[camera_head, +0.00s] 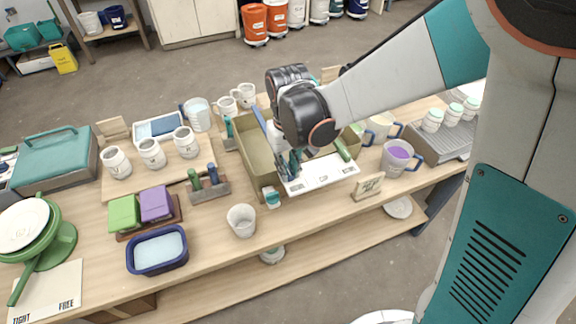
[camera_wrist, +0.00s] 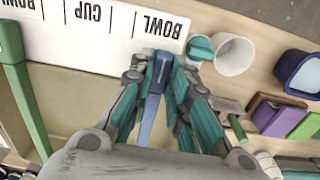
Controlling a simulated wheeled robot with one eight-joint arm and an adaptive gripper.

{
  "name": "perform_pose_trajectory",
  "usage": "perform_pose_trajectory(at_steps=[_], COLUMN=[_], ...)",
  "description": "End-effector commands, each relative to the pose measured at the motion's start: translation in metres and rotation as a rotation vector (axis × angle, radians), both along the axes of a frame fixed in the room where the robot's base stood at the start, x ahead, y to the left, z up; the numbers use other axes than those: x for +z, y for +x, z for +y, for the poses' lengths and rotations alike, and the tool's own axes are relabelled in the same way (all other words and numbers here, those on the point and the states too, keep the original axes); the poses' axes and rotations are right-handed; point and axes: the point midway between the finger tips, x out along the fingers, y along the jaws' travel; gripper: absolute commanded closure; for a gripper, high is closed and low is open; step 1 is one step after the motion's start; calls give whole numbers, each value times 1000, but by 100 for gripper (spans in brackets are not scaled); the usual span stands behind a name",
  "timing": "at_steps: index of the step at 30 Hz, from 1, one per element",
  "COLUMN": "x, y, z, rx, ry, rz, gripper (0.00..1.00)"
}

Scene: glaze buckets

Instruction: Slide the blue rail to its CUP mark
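The blue rail (camera_wrist: 148,115) lies across the olive box and shows also in the head view (camera_head: 259,117). Its front end is by the BOWL lettering at the right of the white marked strip (camera_wrist: 90,30) in the wrist view. CUP is printed farther left on that strip, upside down. My gripper (camera_wrist: 158,73) has its fingertips close against both sides of the rail's front end and looks shut on it. In the head view my gripper (camera_head: 291,163) is over the box's front left, and my wrist hides part of the rail.
The olive box (camera_head: 252,157) carries a green rail (camera_head: 342,149) at its right. A teal-topped jar (camera_head: 271,197) and a white cup (camera_head: 242,220) stand near the box's front left. A blue tub (camera_head: 157,251) is farther left, and a purple-filled mug (camera_head: 398,158) stands right.

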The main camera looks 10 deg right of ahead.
Motion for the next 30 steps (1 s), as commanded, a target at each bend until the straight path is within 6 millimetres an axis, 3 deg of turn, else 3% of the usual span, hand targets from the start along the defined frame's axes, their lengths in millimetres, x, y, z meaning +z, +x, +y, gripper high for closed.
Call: perform_pose_trajectory(at_steps=[8, 18, 29, 30], x=[0, 0, 0, 0], y=[1, 16, 17, 17], z=[-5, -55, -59, -59], rx=[-2, -4, 0, 0], ry=[0, 0, 0, 0], rz=[0, 0, 0, 0], gripper=[100, 100, 100, 77])
